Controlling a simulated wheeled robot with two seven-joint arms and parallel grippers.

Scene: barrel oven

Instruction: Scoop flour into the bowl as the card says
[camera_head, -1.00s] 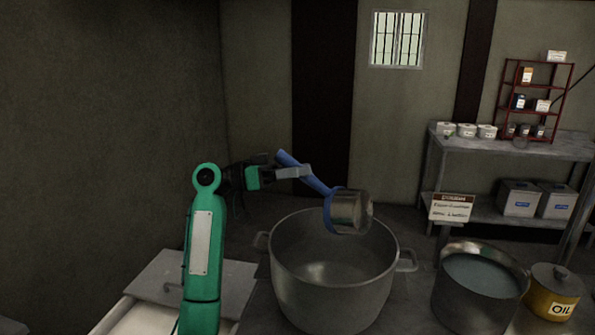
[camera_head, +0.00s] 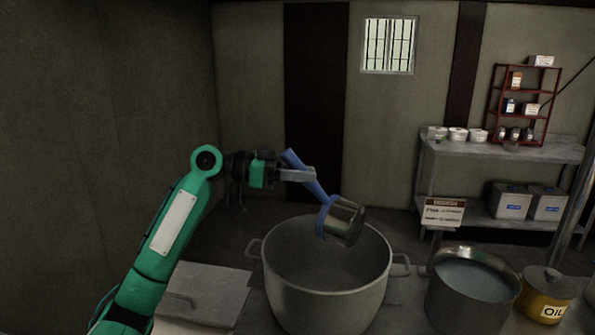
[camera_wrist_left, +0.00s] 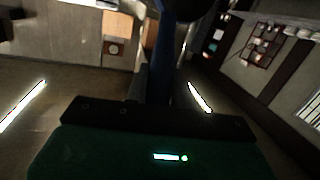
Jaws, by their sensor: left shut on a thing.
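My left gripper (camera_head: 300,174) is shut on the blue handle of a metal scoop (camera_head: 343,221). The scoop hangs tilted over the large grey metal bowl (camera_head: 287,277), its cup above the bowl's far right part. I cannot see into the cup. The part of the bowl's inside that shows looks bare. In the left wrist view the blue handle (camera_wrist_left: 160,60) runs up from the gripper. The card (camera_head: 443,212) stands behind the bowl to the right; its small lines are too blurred to read. My right gripper is not in view.
A pot of pale liquid (camera_head: 470,283) and a yellow tin marked OIL (camera_head: 546,294) stand right of the bowl. A closed grey lid (camera_head: 215,285) lies to its left. A shelf table (camera_head: 500,150) with jars and a red rack (camera_head: 523,100) stands behind.

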